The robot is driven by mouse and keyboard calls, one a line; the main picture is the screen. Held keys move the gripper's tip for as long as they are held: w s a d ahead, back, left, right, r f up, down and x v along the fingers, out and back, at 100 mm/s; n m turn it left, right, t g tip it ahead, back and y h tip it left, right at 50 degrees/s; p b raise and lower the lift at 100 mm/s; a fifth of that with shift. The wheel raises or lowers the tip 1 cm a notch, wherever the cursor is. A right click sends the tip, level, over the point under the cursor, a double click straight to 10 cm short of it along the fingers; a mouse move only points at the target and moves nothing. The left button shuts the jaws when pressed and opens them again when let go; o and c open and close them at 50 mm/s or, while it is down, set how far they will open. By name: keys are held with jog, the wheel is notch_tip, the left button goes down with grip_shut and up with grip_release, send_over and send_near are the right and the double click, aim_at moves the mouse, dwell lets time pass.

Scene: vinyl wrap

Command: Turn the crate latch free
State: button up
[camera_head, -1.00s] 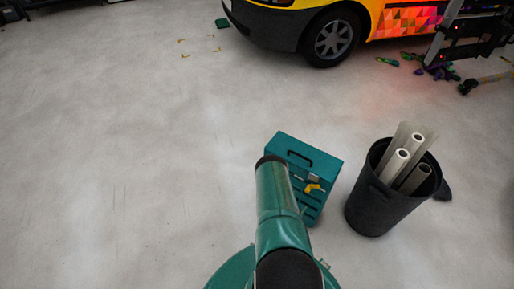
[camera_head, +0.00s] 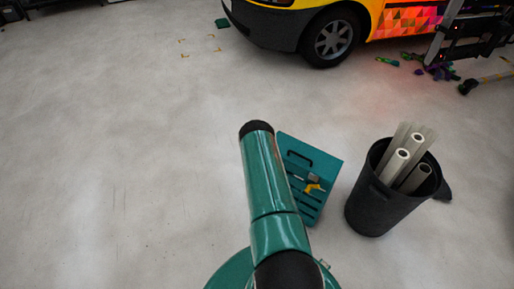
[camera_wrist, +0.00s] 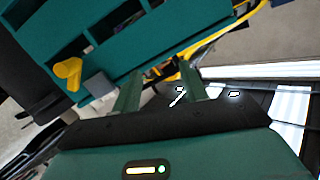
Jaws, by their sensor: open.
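The teal crate (camera_head: 312,158) stands on the floor just right of my arm in the head view, with a black handle on top. Its yellow latch (camera_head: 314,188) sits on the front face below a small grey piece. In the wrist view the crate (camera_wrist: 140,42) fills the upper left, tilted in the picture. There the yellow latch (camera_wrist: 68,72) and the grey piece (camera_wrist: 99,83) lie left of my gripper (camera_wrist: 160,85). My gripper is open, its two green fingers apart and nothing between them. My arm hides the crate's left part in the head view.
A black bin (camera_head: 372,208) with several pale rolls (camera_head: 402,160) stands close to the crate's right. A yellow van (camera_head: 330,25) is at the back, with scattered coloured scraps (camera_head: 440,70) beside it. The floor (camera_head: 120,140) to the left is clear.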

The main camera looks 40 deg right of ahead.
jog(key=w+a+r+n+t+y, duration=0.1)
jog(key=w+r+t+y, duration=0.1)
jog(key=w+r, duration=0.9)
jog(key=shift+w+n+y, duration=0.3)
jog(key=shift+w+y, duration=0.3)
jog(key=shift+w, duration=0.45)
jog(key=shift+a, duration=0.1)
jog(key=m+h, duration=0.1)
jog(key=m, duration=0.4)
send_near(307, 193)
jog(key=shift+g, duration=0.3)
jog(key=x, duration=1.3)
jog(key=shift+w+r, duration=0.1)
jog(key=shift+r, duration=0.05)
